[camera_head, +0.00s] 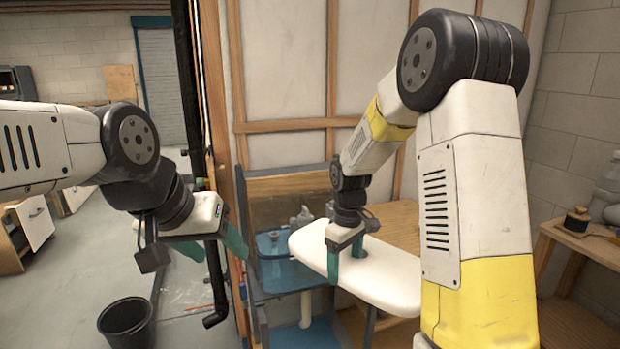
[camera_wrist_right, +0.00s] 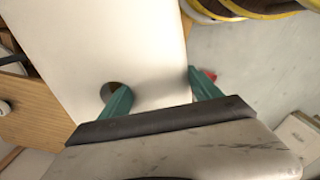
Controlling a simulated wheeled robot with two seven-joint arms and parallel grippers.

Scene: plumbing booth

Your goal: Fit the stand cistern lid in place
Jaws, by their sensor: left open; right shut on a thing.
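The white cistern lid (camera_head: 385,283) is a flat, rounded slab with a hole. My right gripper (camera_head: 346,258) is shut on it, gripping across the edge. In the right wrist view, one teal finger of the gripper (camera_wrist_right: 161,95) is at the hole and the other is at the outer edge of the lid (camera_wrist_right: 120,45). The blue stand cistern (camera_head: 272,276) is in the head view, left of the lid and partly hidden by it. Grey fittings (camera_head: 300,218) show at its top. I cannot tell whether the lid touches the cistern. My left gripper (camera_head: 213,248) is open and empty, left of the cistern.
A wooden-framed wall (camera_head: 283,125) stands behind the cistern. A dark pipe (camera_head: 216,300) stands near my left gripper. A black bucket (camera_head: 127,322) is on the floor at lower left. A wooden bench (camera_head: 585,245) with items is at right. Floor at left is largely clear.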

